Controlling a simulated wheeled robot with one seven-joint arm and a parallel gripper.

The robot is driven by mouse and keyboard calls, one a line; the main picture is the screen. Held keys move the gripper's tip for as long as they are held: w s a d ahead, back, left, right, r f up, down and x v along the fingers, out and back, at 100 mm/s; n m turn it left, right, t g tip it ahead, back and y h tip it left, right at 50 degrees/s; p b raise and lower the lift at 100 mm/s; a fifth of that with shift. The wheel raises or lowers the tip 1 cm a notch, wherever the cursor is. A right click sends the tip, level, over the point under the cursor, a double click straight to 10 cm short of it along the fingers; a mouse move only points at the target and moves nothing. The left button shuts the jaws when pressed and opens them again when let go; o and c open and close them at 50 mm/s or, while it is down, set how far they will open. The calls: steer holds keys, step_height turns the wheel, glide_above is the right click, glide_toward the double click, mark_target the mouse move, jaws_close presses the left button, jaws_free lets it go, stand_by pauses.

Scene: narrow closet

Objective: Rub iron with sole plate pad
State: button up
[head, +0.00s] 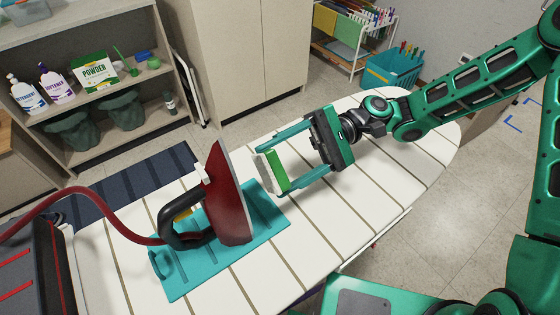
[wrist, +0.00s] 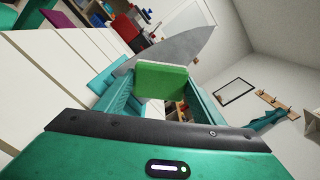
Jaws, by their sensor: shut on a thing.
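A dark red iron (head: 229,193) with a black handle stands upright on its heel on a teal mat (head: 185,286) on the ironing board. Its sole plate faces right, toward my gripper; the grey plate (wrist: 178,52) shows ahead in the wrist view. My gripper (head: 271,172) is shut on a green and white pad (head: 273,171), which also shows in the wrist view (wrist: 161,80). The pad is held upright just right of the sole plate. In the head view a small gap appears between them; the wrist view hides whether they touch.
The white striped ironing board (head: 372,165) has free room right of the mat. A red hose (head: 85,193) runs from the iron to a dark unit (head: 38,262) at left. Shelves with bottles (head: 56,84) and a blue basket (head: 392,70) stand behind.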

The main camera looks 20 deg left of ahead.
steer(key=v, duration=0.3)
stand_by(0.5)
stand_by(0.8)
